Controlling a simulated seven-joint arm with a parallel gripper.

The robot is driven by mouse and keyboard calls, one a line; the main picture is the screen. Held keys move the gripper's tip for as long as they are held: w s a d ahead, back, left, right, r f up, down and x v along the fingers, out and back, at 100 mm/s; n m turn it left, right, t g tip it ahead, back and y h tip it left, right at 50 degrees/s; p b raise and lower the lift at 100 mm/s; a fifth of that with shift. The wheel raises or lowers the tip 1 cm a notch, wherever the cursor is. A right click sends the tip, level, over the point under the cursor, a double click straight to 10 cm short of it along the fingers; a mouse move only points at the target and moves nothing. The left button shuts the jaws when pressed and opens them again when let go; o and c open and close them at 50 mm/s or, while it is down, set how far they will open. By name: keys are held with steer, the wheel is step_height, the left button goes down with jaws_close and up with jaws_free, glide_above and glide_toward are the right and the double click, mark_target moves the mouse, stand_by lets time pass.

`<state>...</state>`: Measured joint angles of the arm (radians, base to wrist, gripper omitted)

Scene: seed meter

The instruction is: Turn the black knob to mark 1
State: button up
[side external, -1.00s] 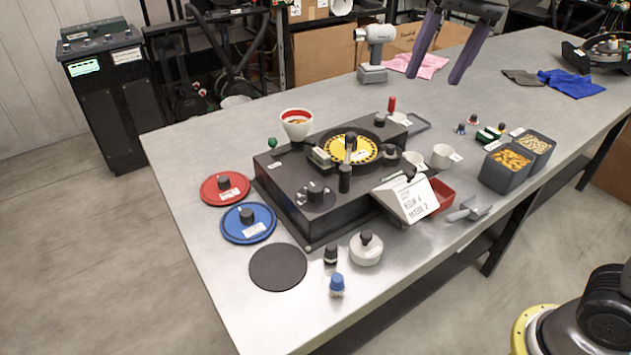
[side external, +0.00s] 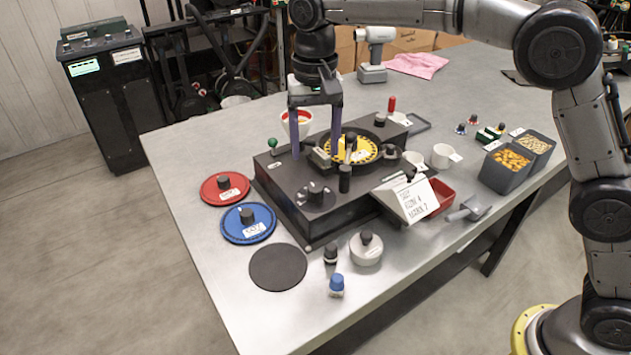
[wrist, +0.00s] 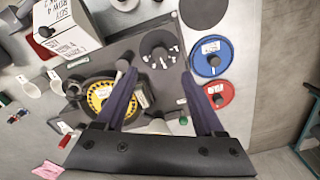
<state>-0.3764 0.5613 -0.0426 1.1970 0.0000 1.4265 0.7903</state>
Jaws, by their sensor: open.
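The black knob (side external: 316,190) stands on a dark round dial at the front left of the black seed meter (side external: 285,205). In the wrist view the knob (wrist: 159,52) has several small white marks around it, too small to read. My gripper (side external: 316,155) is open and empty, fingers pointing down, above the meter and behind the knob in the side view. In the wrist view my gripper (wrist: 160,73) has its fingertips to either side of and short of the knob, apart from it.
A yellow seed plate (side external: 363,148) and an upright black-topped handle (side external: 345,178) are close to the right. Red (side external: 208,192) and blue (side external: 236,233) lids lie left. A red-rimmed bowl (side external: 303,114) stands behind my fingers.

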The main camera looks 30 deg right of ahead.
mark_target(316, 187)
step_height(316, 187, down, 9)
steer(key=shift+f, duration=0.15)
stand_by(0.4)
jaws_close()
